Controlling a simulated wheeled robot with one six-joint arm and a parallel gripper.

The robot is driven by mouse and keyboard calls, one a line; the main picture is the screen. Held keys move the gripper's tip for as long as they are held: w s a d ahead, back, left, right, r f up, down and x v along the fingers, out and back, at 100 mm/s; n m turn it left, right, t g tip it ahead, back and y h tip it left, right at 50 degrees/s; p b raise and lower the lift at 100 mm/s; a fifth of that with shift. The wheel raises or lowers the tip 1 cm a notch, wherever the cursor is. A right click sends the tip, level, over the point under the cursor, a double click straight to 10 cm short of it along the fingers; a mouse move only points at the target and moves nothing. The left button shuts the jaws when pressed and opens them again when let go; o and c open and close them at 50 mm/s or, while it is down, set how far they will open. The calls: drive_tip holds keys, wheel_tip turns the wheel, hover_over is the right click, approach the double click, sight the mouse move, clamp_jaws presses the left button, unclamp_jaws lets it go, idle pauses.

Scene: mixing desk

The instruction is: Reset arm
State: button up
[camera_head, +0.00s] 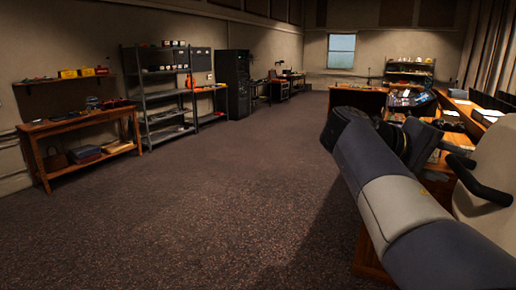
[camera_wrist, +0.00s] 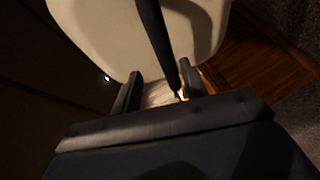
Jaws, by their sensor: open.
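My arm (camera_head: 395,205) reaches up from the lower right of the head view, and its far end is in front of the desk area. A dark bar, which looks like a chair armrest (camera_wrist: 153,30), runs down the picture between the fingertips. I cannot tell whether the fingers touch it. A small pale patch shows between the fingers, too unclear to name.
A cream chair (camera_head: 496,150) with a dark armrest stands close on the right; its pale surface (camera_wrist: 95,35) fills the top of the wrist view. The wooden mixing desk (camera_head: 358,97) is behind my arm. Shelves (camera_head: 160,97) and a workbench (camera_head: 82,125) line the left wall. The carpet (camera_head: 215,190) between is clear.

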sight(462, 169)
drive_tip(key=x, duration=0.5)
drive_tip(key=shift+d+f+p, duration=0.1)
drive_tip(key=shift+d+p, duration=0.2)
drive_tip(key=shift+p, duration=0.1)
drive_tip(key=shift+f+b, duration=0.45)
drive_tip(key=shift+f, duration=0.15)
drive_tip(key=shift+w+a+f, duration=0.1)
drive_tip(key=shift+a+f, duration=0.05)
drive_tip(key=shift+f, duration=0.3)
